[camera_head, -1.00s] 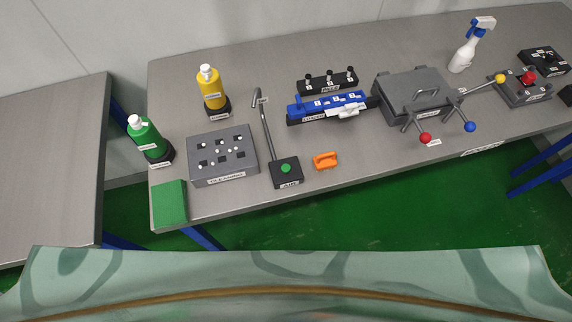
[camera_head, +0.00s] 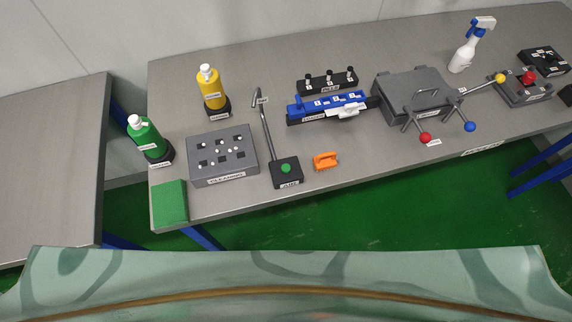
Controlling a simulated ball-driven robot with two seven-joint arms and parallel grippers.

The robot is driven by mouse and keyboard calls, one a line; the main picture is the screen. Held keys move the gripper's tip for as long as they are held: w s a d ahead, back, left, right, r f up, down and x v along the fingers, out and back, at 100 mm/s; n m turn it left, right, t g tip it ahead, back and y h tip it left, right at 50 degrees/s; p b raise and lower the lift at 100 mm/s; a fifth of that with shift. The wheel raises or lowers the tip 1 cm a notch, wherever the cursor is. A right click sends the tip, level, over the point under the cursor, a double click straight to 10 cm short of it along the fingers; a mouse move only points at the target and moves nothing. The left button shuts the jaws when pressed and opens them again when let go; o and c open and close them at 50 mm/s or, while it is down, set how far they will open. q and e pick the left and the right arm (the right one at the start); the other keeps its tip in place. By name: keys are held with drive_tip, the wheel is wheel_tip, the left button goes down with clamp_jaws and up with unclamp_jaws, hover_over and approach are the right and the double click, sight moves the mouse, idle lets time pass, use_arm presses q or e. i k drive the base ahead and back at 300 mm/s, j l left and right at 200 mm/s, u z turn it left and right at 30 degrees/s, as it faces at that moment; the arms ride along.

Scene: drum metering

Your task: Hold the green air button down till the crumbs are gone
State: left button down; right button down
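The green air button (camera_head: 286,168) sits on top of a small black box labelled AIR (camera_head: 285,174) near the table's front edge. A thin grey nozzle pipe (camera_head: 266,125) rises from behind the box and bends over at its tip. A grey cleaning block (camera_head: 223,155) with dark square pockets stands to its left. Several small white crumbs (camera_head: 236,150) show on the block and around its pockets. Neither of my grippers is in view, and nothing touches the button.
An orange brush (camera_head: 325,161) lies right of the air box. A green pad (camera_head: 169,204) lies at the front left corner. A grey lidded box (camera_head: 413,93) with coloured knobs and a spray bottle (camera_head: 470,46) are farther right.

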sight(285, 168)
drive_tip(key=i+l+u, duration=0.1)
drive_tip(key=l+u, duration=0.3)
drive_tip(key=l, duration=0.3)
drive_tip(key=l+u, duration=0.35)
drive_tip(key=l, duration=0.35)
drive_tip(key=l+u, duration=0.4)
drive_tip(key=l, duration=0.35)
